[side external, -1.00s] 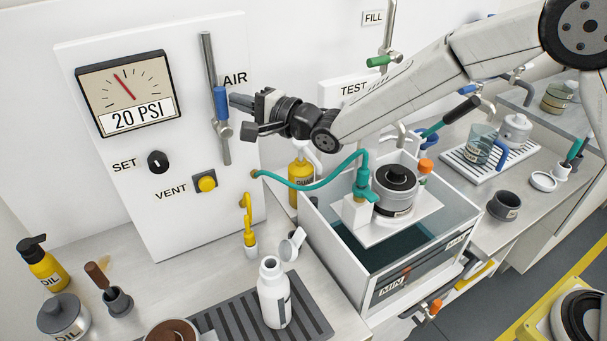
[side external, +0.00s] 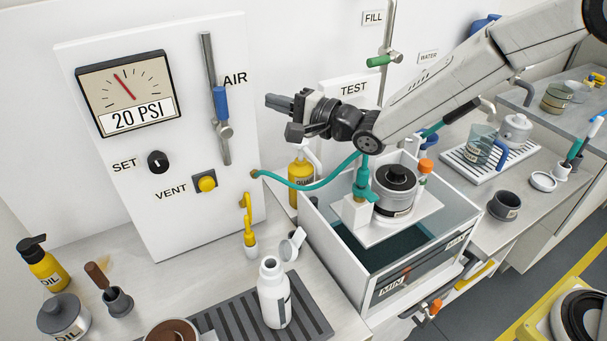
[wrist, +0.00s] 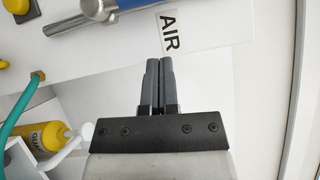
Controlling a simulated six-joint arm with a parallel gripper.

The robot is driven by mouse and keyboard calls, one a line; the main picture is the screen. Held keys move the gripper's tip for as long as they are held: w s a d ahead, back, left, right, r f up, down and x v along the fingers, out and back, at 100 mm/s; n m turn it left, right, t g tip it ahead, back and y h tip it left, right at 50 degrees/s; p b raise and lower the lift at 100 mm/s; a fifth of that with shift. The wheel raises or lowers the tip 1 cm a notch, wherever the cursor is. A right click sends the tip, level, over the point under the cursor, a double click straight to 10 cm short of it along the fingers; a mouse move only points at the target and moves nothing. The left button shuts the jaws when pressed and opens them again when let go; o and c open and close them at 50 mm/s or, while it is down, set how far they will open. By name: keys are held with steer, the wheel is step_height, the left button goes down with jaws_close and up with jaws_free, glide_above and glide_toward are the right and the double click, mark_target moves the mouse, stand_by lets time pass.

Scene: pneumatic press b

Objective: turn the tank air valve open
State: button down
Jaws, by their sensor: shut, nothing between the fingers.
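The AIR valve on the white panel has a blue handle (side external: 220,103) above a metal valve body (side external: 223,130). The handle points up, in line with the grey vertical pipe (side external: 208,62). In the wrist view the blue handle (wrist: 140,4) shows at the top edge, partly cut off, beside the AIR label (wrist: 169,33). My gripper (side external: 268,101) is to the right of the handle, apart from it, in front of the panel's right edge. In the wrist view its two fingers (wrist: 160,64) are together, with nothing between them.
The gauge (side external: 128,92) reads 20 PSI. A yellow VENT button (side external: 207,183) and black SET knob (side external: 158,162) are lower on the panel. A teal hose (side external: 310,185) runs below my gripper to the open tank (side external: 325,215). A yellow bottle (side external: 300,180) stands behind the hose.

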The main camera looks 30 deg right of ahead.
steer(key=v, duration=0.7)
steer(key=shift+r, duration=0.15)
steer(key=s+d+f+n+g+h, duration=0.55)
steer(key=d+f+h, duration=0.35)
steer(key=d, duration=0.4)
steer(key=s+d+f+n+g, duration=0.3)
steer(key=s, duration=0.4)
steer(key=s+d+f+n+g+h, duration=0.1)
steer(key=s+d+f+n+g, duration=0.1)
steer(key=s, duration=0.6)
steer(key=shift+d+f+n+g, duration=0.45)
steer(key=shift+n+g, duration=0.4)
steer(key=shift+g, duration=0.3)
